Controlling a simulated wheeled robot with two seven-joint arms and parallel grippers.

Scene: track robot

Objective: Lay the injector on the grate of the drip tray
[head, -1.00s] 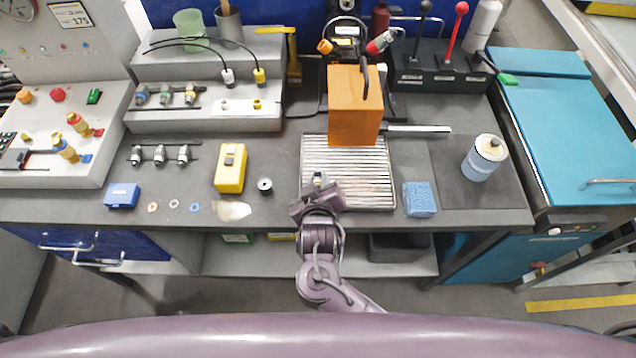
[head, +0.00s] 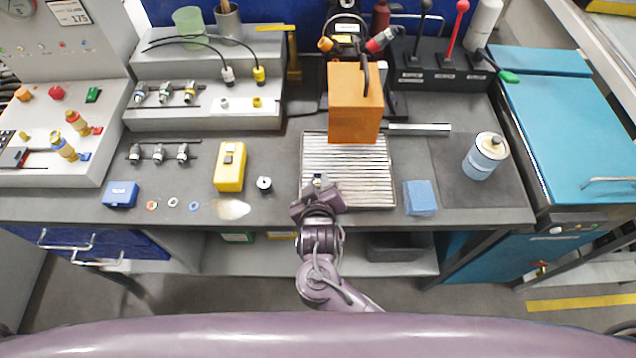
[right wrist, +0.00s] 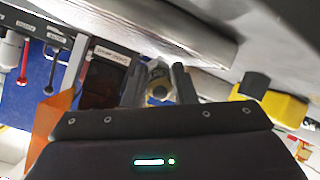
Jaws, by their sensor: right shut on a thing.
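The drip tray with its ribbed metal grate (head: 365,178) lies at the middle front of the bench. My right gripper (head: 318,190) is over the grate's front left part. It is shut on the injector (head: 318,180), of which only a small end shows in the head view. In the right wrist view the injector (right wrist: 158,82) sits between the two dark fingers (right wrist: 158,88), its round yellowish end showing. Most of the injector is hidden by the gripper. Whether it touches the grate I cannot tell. My left gripper is not in view.
An orange box (head: 354,105) stands at the grate's back edge. A blue sponge (head: 419,198) lies right of the tray, with a jar (head: 484,156) beyond. The grate's middle and right are clear.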

